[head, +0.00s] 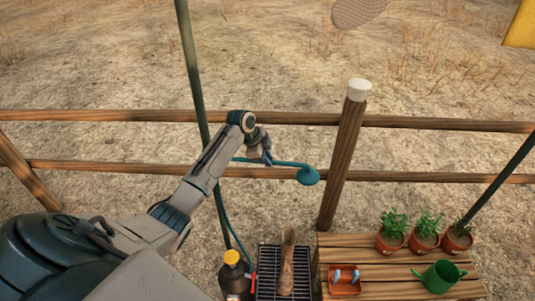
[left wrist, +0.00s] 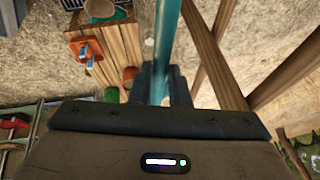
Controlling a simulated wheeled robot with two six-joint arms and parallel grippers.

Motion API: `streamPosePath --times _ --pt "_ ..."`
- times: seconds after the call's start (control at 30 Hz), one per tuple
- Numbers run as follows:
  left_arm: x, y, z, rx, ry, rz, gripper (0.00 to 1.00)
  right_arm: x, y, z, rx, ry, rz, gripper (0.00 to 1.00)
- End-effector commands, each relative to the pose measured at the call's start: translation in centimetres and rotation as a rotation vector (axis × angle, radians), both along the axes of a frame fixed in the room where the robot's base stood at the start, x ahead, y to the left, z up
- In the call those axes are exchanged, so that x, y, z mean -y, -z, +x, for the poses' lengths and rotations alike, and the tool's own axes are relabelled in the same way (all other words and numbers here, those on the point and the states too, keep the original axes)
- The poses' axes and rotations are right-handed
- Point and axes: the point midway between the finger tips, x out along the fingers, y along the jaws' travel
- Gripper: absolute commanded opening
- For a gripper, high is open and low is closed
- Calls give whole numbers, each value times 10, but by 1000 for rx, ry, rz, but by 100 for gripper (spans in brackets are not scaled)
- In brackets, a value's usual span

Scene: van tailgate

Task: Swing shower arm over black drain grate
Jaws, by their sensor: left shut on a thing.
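The teal shower arm (head: 285,163) reaches to the right from the green pole (head: 193,75) and ends in a round shower head (head: 308,176). My left gripper (head: 266,158) is shut on the shower arm; in the left wrist view the teal tube (left wrist: 166,40) runs between its fingers (left wrist: 165,88). In the head view the shower head appears against the fence, up and to the right of the black drain grate (head: 268,267). A brown boot-like object (head: 287,265) stands on the grate and hides part of it. My right gripper is not in view.
A dark bottle with a yellow cap (head: 234,277) stands left of the grate. To the right, a slatted wooden bench (head: 345,247) carries potted plants (head: 425,233), a green watering can (head: 440,276) and an orange tray (head: 344,288). A wooden fence post (head: 343,165) stands close behind the shower head.

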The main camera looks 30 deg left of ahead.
Motion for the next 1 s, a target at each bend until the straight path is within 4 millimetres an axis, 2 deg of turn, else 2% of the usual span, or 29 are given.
streamPosePath --times 0.2,0.6,0.8,1.0 --pt "11 -3 -32 -3 152 1 0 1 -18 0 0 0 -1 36" --pt "20 -1 -87 0 421 0 0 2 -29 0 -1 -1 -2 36" --pt "20 -1 -102 -1 494 0 0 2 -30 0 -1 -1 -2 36" --pt "20 -1 -107 1 524 -1 0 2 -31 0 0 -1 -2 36"
